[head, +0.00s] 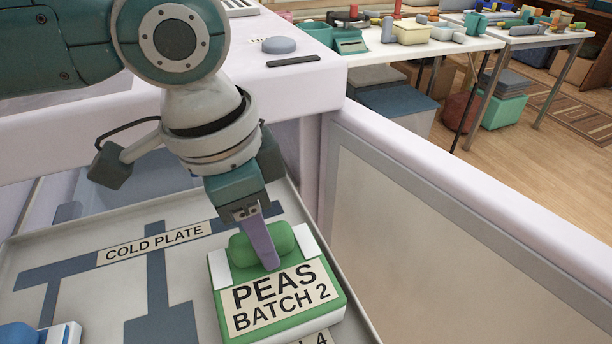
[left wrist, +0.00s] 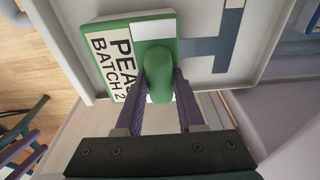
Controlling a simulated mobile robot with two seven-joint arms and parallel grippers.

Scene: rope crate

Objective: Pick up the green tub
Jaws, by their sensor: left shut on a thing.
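The green tub (head: 281,320) has a white and green lid with a rounded green handle and a label reading "PEAS BATCH 2". It sits at the right side of the tray marked "COLD PLATE" (head: 25,252) in the head view. My left gripper (head: 268,258) is shut on the tub's green handle from above. In the left wrist view the two purple fingers (left wrist: 160,92) stand on either side of the handle, with the tub (left wrist: 130,50) beyond them. I cannot tell whether the tub touches the tray.
A blue and white item (head: 40,334) lies at the tray's lower left. A pale wall (head: 440,240) rises close on the right of the tray. A grey-blue round object (head: 279,45) and a dark strip lie on the ledge behind. Cluttered tables stand farther back.

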